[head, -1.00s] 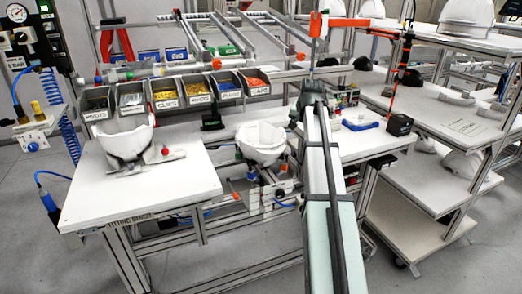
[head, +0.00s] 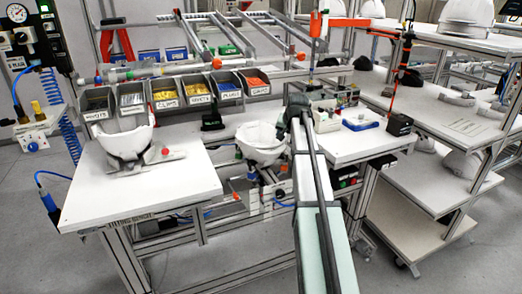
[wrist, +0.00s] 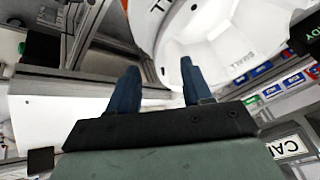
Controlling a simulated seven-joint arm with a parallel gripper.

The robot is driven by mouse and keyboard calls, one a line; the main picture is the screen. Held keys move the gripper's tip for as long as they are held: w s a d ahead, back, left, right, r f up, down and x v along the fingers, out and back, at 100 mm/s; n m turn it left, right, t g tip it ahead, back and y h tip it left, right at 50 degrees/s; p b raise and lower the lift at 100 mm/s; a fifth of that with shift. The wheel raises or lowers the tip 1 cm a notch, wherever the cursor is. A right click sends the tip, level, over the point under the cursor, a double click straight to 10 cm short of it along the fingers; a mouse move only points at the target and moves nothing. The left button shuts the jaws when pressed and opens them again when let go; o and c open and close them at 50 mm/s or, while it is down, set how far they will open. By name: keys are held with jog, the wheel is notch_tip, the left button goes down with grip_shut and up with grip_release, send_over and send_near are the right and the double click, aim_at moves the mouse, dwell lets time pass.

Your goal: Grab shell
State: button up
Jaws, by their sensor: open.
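A white helmet shell (head: 261,142) sits open side up in a holder at the middle of the bench. A second white shell (head: 126,142) rests in a fixture on the left worktop. In the wrist view my gripper (wrist: 158,68) is open, with two dark blue fingers apart. A large white shell with the word SMALL (wrist: 215,35) fills the top of that view, just past the fingertips. The right finger overlaps its edge; I cannot tell whether they touch. In the head view the end of my arm is at the middle shell's right side, and the fingertips are hidden.
Grey parts bins (head: 194,90) stand in a row behind the shells. A blue tray (head: 360,122) lies on the right worktop. More white shells (head: 467,14) stand on the right shelves. The left worktop's front (head: 150,195) is clear.

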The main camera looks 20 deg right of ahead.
jog(key=shift+x, duration=2.55)
jog(key=shift+s+a+f, duration=0.1)
jog(key=shift+a, duration=0.1)
grip_shut()
